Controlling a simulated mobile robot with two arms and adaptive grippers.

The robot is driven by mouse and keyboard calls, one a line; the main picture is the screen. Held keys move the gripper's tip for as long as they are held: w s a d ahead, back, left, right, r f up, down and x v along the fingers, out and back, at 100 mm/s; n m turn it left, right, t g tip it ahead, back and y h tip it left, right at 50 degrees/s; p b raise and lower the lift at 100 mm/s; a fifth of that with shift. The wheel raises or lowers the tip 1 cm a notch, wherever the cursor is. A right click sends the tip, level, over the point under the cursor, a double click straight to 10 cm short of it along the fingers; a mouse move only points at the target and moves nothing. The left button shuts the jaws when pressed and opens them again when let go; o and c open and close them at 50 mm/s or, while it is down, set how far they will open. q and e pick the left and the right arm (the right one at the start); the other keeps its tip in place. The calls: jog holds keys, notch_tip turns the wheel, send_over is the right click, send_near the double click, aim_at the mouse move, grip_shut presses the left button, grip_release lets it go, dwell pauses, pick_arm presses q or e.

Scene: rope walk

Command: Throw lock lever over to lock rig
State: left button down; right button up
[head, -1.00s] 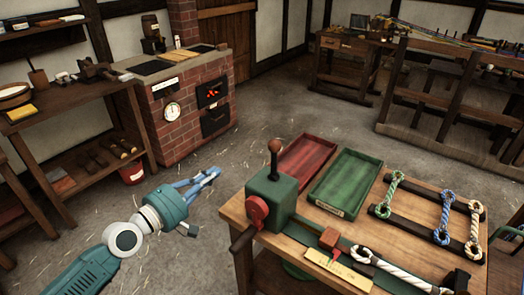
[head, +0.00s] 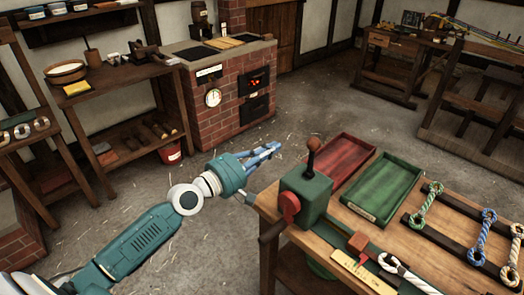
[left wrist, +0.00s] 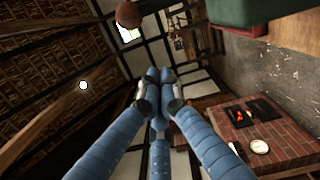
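The lock lever (head: 313,146), a dark upright stick with a brown ball knob, rises from the top of the green rig box (head: 305,196) on the wooden bench. A ball like its knob also shows at the top of the left wrist view (left wrist: 128,15). My left gripper (head: 278,148), with blue fingers, is left of the lever, apart from it at about knob height in the picture. Its fingertips meet in the left wrist view (left wrist: 160,76), with nothing between them. My right gripper is not in view. A white rope (head: 400,270) lies along the rig.
A red tray (head: 345,158) and a green tray (head: 382,187) lie behind the box. Rope pieces with looped ends (head: 428,203) lie on dark rails at the right. A brick stove (head: 225,100) stands behind; open floor lies between it and the bench.

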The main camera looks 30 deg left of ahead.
aim_at(311, 159)
pick_arm(q)
jog(key=w+d+p, duration=0.3)
jog(key=d+p, duration=0.1)
jog(key=d, duration=0.1)
jog(key=shift+d+r, duration=0.25)
jog(key=shift+r, duration=0.1)
jog(key=shift+w, duration=0.1)
